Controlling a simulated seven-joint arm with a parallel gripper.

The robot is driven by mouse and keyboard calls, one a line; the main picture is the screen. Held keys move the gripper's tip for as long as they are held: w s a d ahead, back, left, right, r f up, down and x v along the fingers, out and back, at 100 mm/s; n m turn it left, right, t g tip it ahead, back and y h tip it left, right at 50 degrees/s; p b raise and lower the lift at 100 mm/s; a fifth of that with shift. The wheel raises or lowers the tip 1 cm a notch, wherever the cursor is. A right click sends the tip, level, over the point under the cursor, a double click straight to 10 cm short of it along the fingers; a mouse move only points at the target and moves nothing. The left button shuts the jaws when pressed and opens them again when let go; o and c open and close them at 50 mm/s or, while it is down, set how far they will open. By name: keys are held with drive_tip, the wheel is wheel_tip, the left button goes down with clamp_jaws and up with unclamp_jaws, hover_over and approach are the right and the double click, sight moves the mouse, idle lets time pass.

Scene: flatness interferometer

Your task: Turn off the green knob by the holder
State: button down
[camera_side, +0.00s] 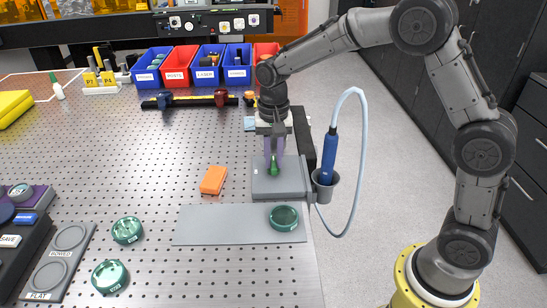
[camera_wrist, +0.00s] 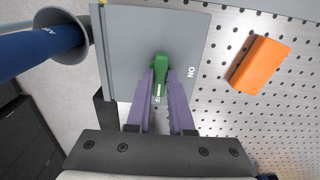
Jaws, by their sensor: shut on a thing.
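The green knob (camera_side: 273,167) sits on a grey plate (camera_side: 264,187) at the right side of the perforated table. In the wrist view the knob (camera_wrist: 160,73) is a green lever, with the word "ON" printed on the plate to its right. My gripper (camera_side: 274,156) points down at the knob, and its purple fingers are shut on it. In the wrist view the fingers (camera_wrist: 161,85) lie on both sides of the lever and hide part of it. The holder (camera_side: 325,186) is a grey cup beside the plate, with a blue handheld tool (camera_side: 329,157) standing in it.
A pale hose (camera_side: 361,150) loops from the tool. An orange block (camera_side: 213,180) lies left of the plate. A grey strip (camera_side: 225,226) in front bears a green ring (camera_side: 284,217). Labelled bins (camera_side: 238,75) stand at the back. The table's middle left is clear.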

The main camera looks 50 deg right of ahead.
sight(274, 162)
drive_tip(key=shift+r, duration=0.1)
idle(0.3)
drive_tip(key=c, duration=0.8)
unclamp_jaws()
wheel_tip(274, 162, up, 14)
